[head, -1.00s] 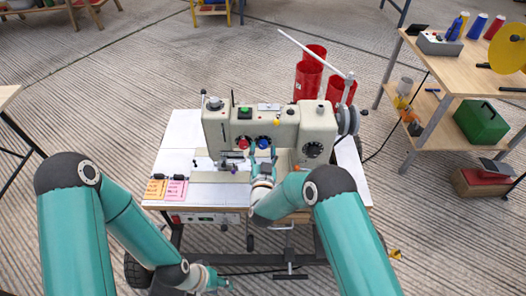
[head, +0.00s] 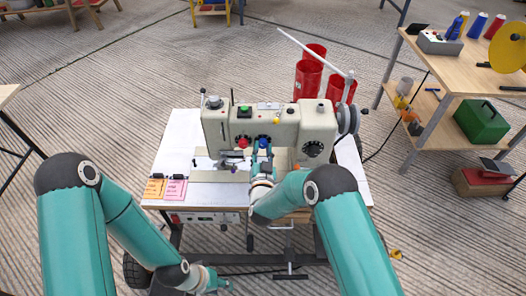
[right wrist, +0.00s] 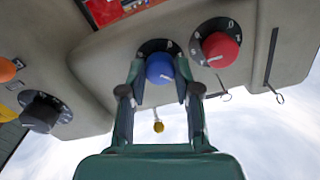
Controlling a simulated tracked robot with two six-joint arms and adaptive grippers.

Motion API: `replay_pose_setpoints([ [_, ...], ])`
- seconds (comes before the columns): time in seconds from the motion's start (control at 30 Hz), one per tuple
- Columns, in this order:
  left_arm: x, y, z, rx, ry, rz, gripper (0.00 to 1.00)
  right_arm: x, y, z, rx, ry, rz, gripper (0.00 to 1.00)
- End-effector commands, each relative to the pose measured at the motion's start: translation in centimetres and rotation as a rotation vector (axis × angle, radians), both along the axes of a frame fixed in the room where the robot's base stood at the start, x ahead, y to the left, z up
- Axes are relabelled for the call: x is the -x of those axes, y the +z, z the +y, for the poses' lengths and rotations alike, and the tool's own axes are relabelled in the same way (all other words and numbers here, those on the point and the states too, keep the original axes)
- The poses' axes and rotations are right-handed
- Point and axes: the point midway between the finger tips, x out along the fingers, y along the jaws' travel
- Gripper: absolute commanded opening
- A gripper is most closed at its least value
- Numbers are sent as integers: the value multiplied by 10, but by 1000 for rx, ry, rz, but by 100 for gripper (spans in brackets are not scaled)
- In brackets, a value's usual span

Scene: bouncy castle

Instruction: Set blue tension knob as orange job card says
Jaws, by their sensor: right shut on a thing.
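The blue tension knob (head: 263,142) is on the front of the cream sewing machine (head: 222,130), right of the red knob (head: 243,142). In the right wrist view the blue knob (right wrist: 160,68) sits between the fingers of my right gripper (right wrist: 160,82), which is shut on it.
A black dial (head: 313,149) is on the machine's right end, and a green button (head: 245,111) on its upper left. Red thread cones (head: 308,80) stand behind. A wooden side bench (head: 460,75) is at the right.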

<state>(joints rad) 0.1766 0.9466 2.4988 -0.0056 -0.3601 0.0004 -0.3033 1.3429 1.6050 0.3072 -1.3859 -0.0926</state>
Motion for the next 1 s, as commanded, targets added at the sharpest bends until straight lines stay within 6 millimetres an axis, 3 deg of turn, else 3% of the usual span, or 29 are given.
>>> replay_pose_setpoints([
  [0.7, 0, -82, 0, 0, 0, 0, 40, 0, -6, -1, -535, -5, 0, 0],
  [1.0, 0, -103, 0, 0, 0, 0, 40, 0, -4, -2, -689, -7, 2, 0],
])
